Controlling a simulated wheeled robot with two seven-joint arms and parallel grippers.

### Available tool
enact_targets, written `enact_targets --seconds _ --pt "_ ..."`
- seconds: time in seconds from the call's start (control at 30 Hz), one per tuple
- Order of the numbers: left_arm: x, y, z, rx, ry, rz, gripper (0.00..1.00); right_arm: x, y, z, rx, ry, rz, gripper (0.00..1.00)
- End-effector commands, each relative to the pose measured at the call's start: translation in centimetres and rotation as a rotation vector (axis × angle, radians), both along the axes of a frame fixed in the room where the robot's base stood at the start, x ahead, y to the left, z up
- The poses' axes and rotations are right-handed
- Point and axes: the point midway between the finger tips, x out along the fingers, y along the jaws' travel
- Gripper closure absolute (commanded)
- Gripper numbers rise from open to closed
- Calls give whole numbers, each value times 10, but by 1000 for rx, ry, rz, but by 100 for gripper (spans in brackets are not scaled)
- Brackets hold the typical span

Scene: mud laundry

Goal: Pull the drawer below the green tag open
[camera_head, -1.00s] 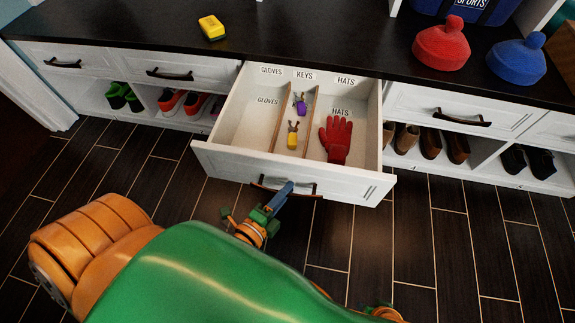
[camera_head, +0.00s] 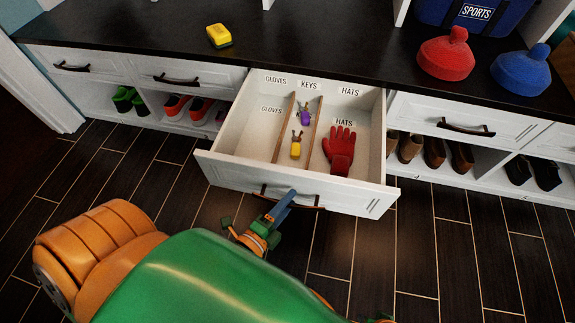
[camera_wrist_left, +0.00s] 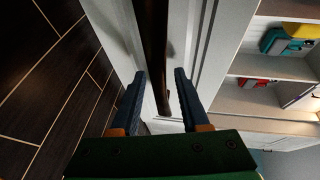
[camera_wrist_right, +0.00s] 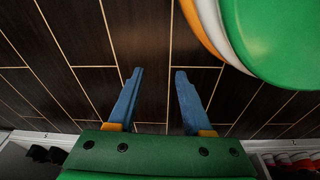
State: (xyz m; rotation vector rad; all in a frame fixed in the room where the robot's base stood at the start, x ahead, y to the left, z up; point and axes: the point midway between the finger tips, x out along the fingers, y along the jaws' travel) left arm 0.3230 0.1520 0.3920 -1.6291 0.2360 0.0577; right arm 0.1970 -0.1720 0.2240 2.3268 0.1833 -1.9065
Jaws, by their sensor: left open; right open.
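A white drawer (camera_head: 222,171) in the middle of the low cabinet stands pulled out, with its inside showing. It holds a red glove (camera_head: 339,151), a yellow keyed item (camera_head: 296,147) and a purple one (camera_head: 305,116) between wooden dividers. I see no green tag in these views. My left gripper (camera_head: 292,192) is at the drawer's dark handle (camera_head: 306,203). In the left wrist view the handle bar (camera_wrist_left: 154,50) runs between the fingers of my left gripper (camera_wrist_left: 160,80), which are apart. My right gripper (camera_wrist_right: 153,80) is open and empty above the floor.
Closed drawers with dark handles flank it (camera_head: 176,79) (camera_head: 466,128). Shoes fill the open cubbies below. A yellow sponge-like block (camera_head: 219,36), a red rounded object (camera_head: 445,55) and a blue one (camera_head: 521,70) sit on the black countertop (camera_head: 300,40). The wooden floor (camera_head: 440,250) in front is clear.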

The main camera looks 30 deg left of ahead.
Motion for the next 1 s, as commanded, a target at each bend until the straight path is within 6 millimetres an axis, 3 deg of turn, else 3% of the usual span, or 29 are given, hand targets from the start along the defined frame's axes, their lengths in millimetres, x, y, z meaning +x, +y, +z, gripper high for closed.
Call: enact_targets --seconds 0.37,0.83,0.93,1.0 --pt "-64 8 12 1 3 1 55 -17 -6 -9 -8 13 3 50" --pt "-68 8 11 -6 7 3 55 -17 -6 -10 -9 12 2 50" --pt "-62 12 -15 -131 127 59 55 -17 -6 -10 -9 13 3 50" --pt "-60 16 -52 -316 309 163 55 -17 -6 -10 -9 13 3 50"
